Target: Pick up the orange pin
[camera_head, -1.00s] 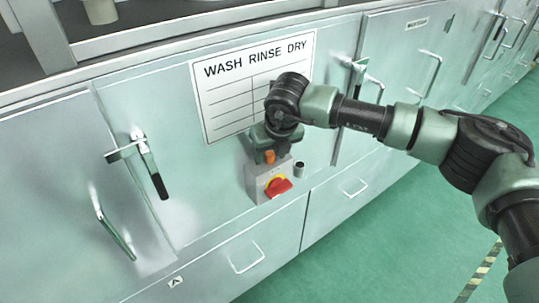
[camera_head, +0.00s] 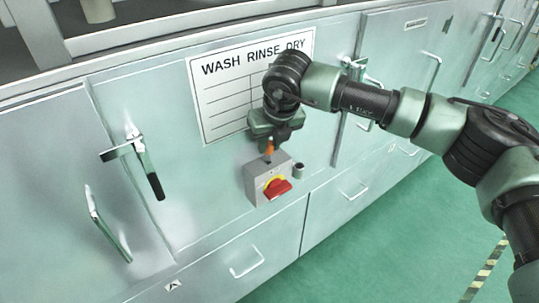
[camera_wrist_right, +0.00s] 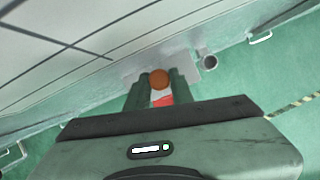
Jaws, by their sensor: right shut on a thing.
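The orange pin (camera_head: 269,148) is upright between the fingers of my right gripper (camera_head: 272,141), just above the grey switch box (camera_head: 256,190) on the cabinet front. A thin shank shows below its orange head, down to the box top; I cannot tell whether its tip is clear of the box. In the right wrist view the pin's round orange head (camera_wrist_right: 160,78) sits between the two green fingers of the right gripper (camera_wrist_right: 160,88), which are shut on it. My left gripper is not in view.
The box carries a red rotary switch (camera_head: 277,188) on a yellow plate. A small dark-topped cylinder (camera_head: 299,170) is beside it. A WASH RINSE DRY board (camera_head: 225,105) hangs behind my gripper. A lever latch (camera_head: 145,165) and door handles stick out. Green floor (camera_head: 370,240) is open at right.

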